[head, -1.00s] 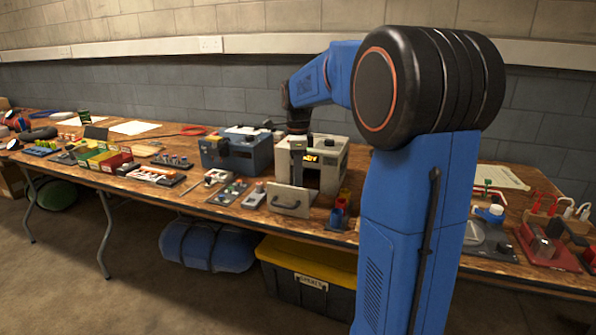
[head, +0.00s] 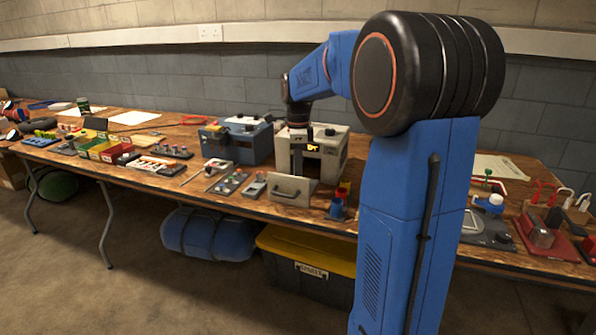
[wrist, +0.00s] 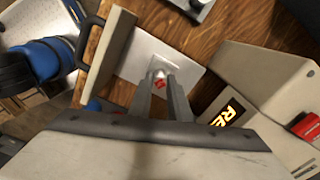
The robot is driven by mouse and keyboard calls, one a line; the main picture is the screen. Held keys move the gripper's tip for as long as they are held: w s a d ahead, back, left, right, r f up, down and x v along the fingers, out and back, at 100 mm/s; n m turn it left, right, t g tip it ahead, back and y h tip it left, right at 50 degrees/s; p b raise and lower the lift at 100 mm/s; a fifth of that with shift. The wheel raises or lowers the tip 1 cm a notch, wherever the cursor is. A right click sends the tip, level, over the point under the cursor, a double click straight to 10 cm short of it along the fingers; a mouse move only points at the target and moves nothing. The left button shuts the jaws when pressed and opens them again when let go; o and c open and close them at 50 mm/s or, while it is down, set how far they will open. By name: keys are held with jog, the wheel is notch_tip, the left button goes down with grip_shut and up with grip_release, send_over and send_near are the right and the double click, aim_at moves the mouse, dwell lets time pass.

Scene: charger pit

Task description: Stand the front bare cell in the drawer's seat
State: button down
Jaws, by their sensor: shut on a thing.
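The drawer stands pulled out of the pale charger (head: 335,152), its front panel and black handle (head: 290,190) facing the bench edge. In the wrist view the drawer (wrist: 190,66) shows as a pale plate behind its upright front. My gripper (wrist: 162,84) is over this plate, shut on a small cell (wrist: 160,76), with a silvery end and a red mark showing between the fingertips. The fingers hide most of the cell and the seat, so I cannot tell whether it touches the seat. In the head view my gripper (head: 298,163) is behind the drawer front.
The charger's lit display (wrist: 228,112) is close beside my gripper. A blue-grey box (head: 238,142) stands left of the charger. Small trays and parts lie left of the drawer, and a blue piece (head: 337,208) lies to its right near the edge.

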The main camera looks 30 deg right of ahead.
jog(key=shift+f, duration=0.7)
dwell(0.9)
jog(key=c, duration=1.6)
grip_release()
jog(key=shift+o, duration=0.2)
jog(key=shift+r, duration=0.15)
jog(key=shift+r, duration=3.4)
jog(key=shift+s+d, duration=0.1)
